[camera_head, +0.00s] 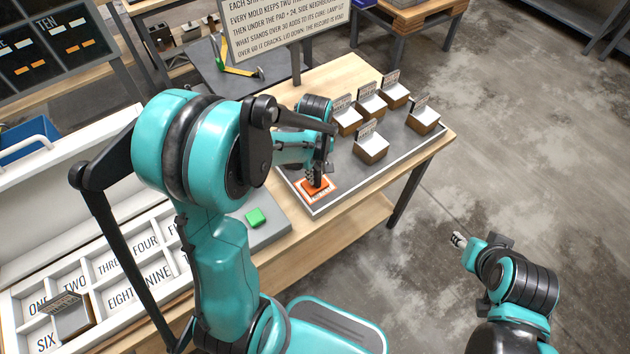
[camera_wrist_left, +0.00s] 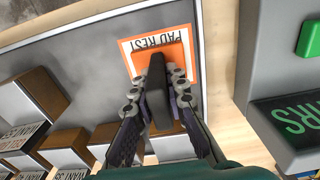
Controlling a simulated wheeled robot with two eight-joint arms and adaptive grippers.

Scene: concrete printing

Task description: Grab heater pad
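The heater pad is an orange-red block with a dark upright handle. In the left wrist view the pad (camera_wrist_left: 172,52) lies on an orange, white-edged square lettered PAD REST (camera_wrist_left: 128,50). My left gripper (camera_wrist_left: 162,75) points down at it, one finger on each side of the handle, and the fingers look pressed against it. In the head view my left gripper (camera_head: 316,178) stands over the orange pad (camera_head: 316,187) at the tray's near corner and hides part of it. My right gripper (camera_head: 458,240) shows small, over the floor at right, with its fingers unclear.
Several small wooden blocks with signs and pale tops (camera_head: 371,142) stand on the grey tray (camera_head: 395,170). A green button (camera_head: 255,217) sits left of the tray. A white compartment box (camera_head: 110,250) with number labels lies at left.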

